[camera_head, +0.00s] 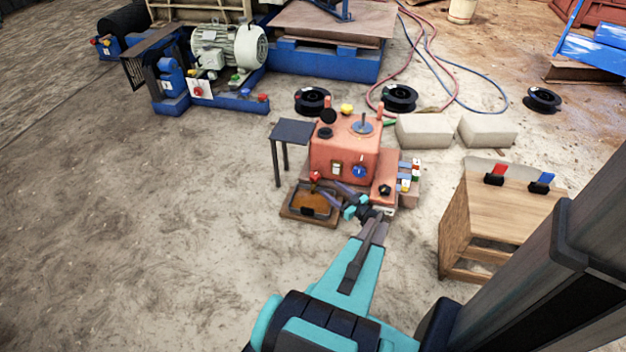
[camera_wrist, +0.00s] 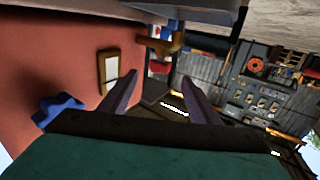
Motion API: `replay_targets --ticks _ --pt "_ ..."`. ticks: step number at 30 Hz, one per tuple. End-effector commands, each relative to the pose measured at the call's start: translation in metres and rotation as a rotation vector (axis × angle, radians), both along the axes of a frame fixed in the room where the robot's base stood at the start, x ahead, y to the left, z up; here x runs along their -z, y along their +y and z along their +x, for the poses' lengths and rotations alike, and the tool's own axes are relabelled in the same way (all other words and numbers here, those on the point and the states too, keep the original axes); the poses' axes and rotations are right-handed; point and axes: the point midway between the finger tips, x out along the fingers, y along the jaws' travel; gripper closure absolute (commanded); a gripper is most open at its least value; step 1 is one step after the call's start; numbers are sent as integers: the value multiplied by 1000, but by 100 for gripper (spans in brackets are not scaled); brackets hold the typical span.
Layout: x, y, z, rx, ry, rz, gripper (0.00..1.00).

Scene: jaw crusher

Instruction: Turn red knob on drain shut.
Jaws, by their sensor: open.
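A small red knob (camera_head: 315,176) sits low at the front left of the red machine (camera_head: 340,153), above a brown tray, in the head view. In the wrist view a brass-coloured drain fitting (camera_wrist: 166,44) juts out from the red wall, with a red part (camera_wrist: 160,68) below it, likely the knob. My gripper (camera_head: 331,191) is open and empty, to the right of the red knob. In the wrist view its two fingers (camera_wrist: 160,80) are spread, with the red part beyond and between their tips. The knob's exact angle is too small to tell.
A blue knob (camera_head: 360,171) and a pale switch (camera_head: 336,169) are on the machine's front. The blue knob (camera_wrist: 57,110) is close left of my fingers. The brown tray (camera_head: 290,212) lies below. A dark side table (camera_head: 290,131) and wooden box (camera_head: 500,212) flank the machine. Floor at left is clear.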

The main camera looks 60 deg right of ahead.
Motion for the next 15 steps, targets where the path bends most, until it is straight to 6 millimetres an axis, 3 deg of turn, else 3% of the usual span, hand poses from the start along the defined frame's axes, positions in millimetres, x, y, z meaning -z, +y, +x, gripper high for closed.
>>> replay_targets --ticks 15 --pt "2 -16 72 -2 0 -1 43"
